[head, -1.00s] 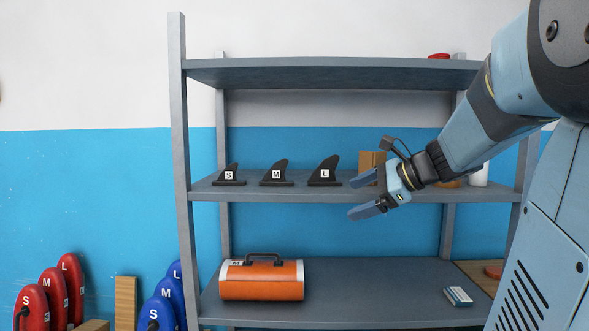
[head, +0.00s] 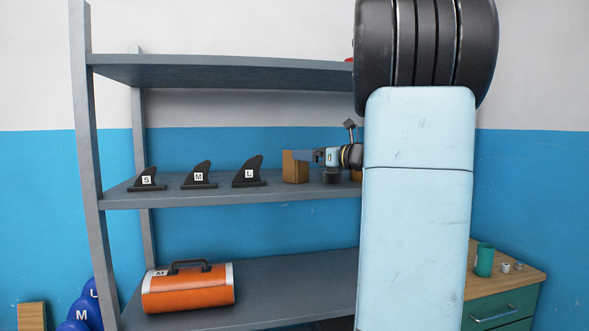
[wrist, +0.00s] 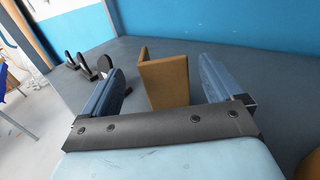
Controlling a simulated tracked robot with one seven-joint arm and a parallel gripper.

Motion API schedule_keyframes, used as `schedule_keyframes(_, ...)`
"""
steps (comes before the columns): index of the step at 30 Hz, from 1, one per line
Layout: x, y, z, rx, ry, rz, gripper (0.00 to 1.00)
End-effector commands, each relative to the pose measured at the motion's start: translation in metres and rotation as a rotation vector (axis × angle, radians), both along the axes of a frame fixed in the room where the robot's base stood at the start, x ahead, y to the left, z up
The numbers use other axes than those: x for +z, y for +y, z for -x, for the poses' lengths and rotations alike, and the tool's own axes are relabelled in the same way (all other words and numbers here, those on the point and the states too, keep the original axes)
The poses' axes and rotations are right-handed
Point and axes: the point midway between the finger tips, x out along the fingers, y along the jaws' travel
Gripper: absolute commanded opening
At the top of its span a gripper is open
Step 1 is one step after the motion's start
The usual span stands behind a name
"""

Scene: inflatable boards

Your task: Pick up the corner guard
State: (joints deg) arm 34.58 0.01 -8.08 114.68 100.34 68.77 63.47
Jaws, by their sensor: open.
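The corner guard (head: 295,167) is a brown, L-shaped piece standing upright on the middle shelf, right of the black fins. It also shows in the wrist view (wrist: 165,80). My gripper (head: 305,155) is at the guard, level with its upper part. In the wrist view my gripper (wrist: 157,76) is open, with one blue finger on each side of the guard and a visible gap to both. My arm hides the right part of the shelf.
Black fins marked S, M and L (head: 249,174) stand left of the guard on the middle shelf (head: 225,197). An orange case (head: 188,290) lies on the lower shelf. The upper shelf (head: 225,72) runs above my gripper. A green cabinet (head: 502,308) with a wooden top stands at right.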

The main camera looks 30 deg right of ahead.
Motion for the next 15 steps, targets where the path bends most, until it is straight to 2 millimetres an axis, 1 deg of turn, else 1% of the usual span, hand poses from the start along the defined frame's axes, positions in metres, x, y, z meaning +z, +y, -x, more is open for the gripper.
schedule_keyframes(1,0.000,0.003,-0.006,0.001,0.001,0.000,0.94)
schedule_keyframes(3,0.000,0.005,-0.010,0.001,0.001,0.001,0.94)
schedule_keyframes(11,0.001,0.009,-0.022,0.001,-0.001,0.002,0.94)
schedule_keyframes(15,0.001,0.014,-0.038,0.003,0.001,0.001,0.94)
